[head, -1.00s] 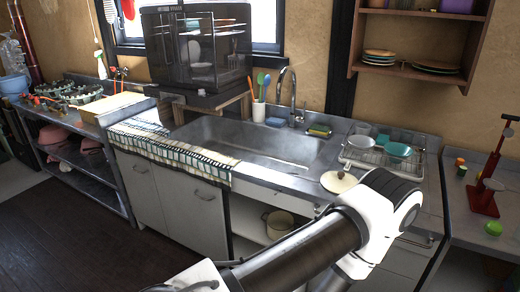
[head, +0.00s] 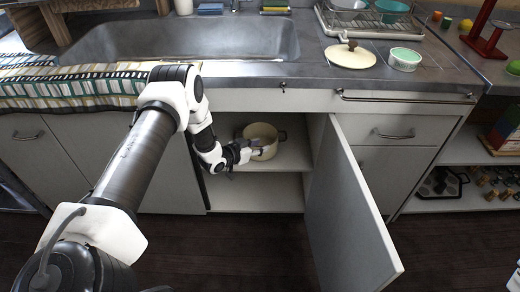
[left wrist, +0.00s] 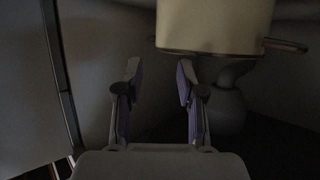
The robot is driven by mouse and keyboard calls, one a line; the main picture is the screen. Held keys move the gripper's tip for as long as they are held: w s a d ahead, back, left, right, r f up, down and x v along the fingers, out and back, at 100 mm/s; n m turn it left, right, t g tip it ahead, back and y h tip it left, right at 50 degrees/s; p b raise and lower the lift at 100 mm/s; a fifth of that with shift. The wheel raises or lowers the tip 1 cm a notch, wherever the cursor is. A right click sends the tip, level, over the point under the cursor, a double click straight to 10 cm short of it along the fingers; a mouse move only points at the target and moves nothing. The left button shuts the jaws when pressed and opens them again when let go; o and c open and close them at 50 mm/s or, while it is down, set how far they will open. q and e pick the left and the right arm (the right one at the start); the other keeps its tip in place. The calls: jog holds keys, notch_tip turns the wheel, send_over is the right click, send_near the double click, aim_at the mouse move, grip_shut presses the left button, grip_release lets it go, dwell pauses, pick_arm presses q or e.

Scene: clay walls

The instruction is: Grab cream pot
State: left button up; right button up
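The cream pot (head: 262,138) stands on the upper shelf inside the open cabinet under the sink, and it has small side handles. In the left wrist view the pot (left wrist: 215,25) is at the upper middle, cut off by the top edge, with a brown handle on its right. My left gripper (head: 248,153) reaches into the cabinet at the pot's left side. In the left wrist view its fingers (left wrist: 158,72) are apart with nothing between them; whether they touch the pot I cannot tell. My right gripper is not in view.
The cabinet door (head: 355,210) stands open to the right of the pot. A cream lid (head: 350,56) lies on the counter, beside a teal-and-white bowl (head: 405,60). The sink (head: 190,38) is above the cabinet. The lower shelf (head: 260,192) looks empty.

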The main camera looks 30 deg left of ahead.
aim_at(276, 142)
pick_arm(q)
jog(key=b+x, duration=0.1)
jog(key=x, duration=0.3)
jog(key=b+x, duration=0.1)
jog(key=x, duration=0.2)
jog(key=shift+w+f, duration=0.3)
jog(key=shift+f, duration=0.1)
jog(key=shift+r, duration=0.15)
jog(key=shift+d, duration=0.1)
grip_shut()
